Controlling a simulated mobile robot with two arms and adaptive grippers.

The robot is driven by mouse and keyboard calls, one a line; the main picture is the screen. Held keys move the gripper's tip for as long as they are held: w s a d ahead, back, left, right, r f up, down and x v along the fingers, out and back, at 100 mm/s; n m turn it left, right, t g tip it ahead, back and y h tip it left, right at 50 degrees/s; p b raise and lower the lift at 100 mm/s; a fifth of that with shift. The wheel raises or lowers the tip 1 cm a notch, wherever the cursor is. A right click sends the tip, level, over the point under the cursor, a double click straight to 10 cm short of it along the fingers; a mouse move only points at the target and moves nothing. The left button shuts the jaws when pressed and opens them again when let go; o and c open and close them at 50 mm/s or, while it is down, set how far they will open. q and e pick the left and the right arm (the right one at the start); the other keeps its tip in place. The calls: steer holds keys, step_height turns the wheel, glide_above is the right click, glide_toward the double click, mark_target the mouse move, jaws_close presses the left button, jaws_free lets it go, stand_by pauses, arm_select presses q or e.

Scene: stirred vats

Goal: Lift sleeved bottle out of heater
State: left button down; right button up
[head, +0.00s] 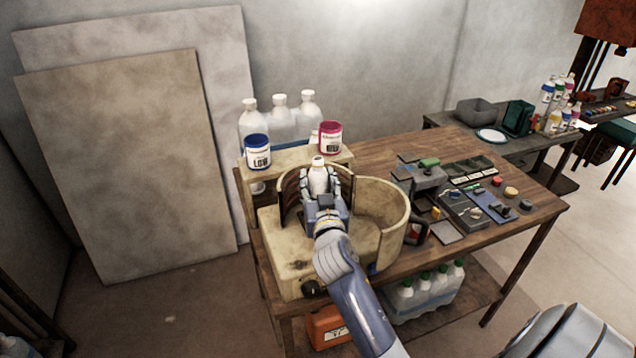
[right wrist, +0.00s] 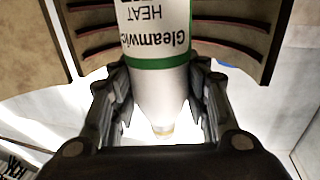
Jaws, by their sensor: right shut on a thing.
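The sleeved bottle (head: 318,178) is white with a pale cap. In the right wrist view its label (right wrist: 155,25) has a green band and reads "Gleamwic…" and "HEAT", upside down. The heater (head: 388,203) is a cream, curved open shell on a blocky base at the table's left end. Its inner walls with reddish coils (right wrist: 232,22) flank the bottle in the wrist view. My right gripper (head: 320,186) is shut on the bottle, one finger each side. It also shows in the wrist view (right wrist: 160,98). The bottle's lower end is hidden in the head view.
A blue-labelled tin (head: 257,152) and a red-labelled tin (head: 330,137) stand on a ledge behind the heater, with white bottles (head: 280,117) behind. Small blocks and tools clutter the table (head: 527,222) to the right. Large boards (head: 130,165) lean on the wall at left.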

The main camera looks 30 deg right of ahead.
steer(key=shift+r+p, duration=1.1)
steer(key=shift+r, duration=0.2)
steer(key=shift+r+p, duration=5.35)
steer(key=shift+r, duration=0.65)
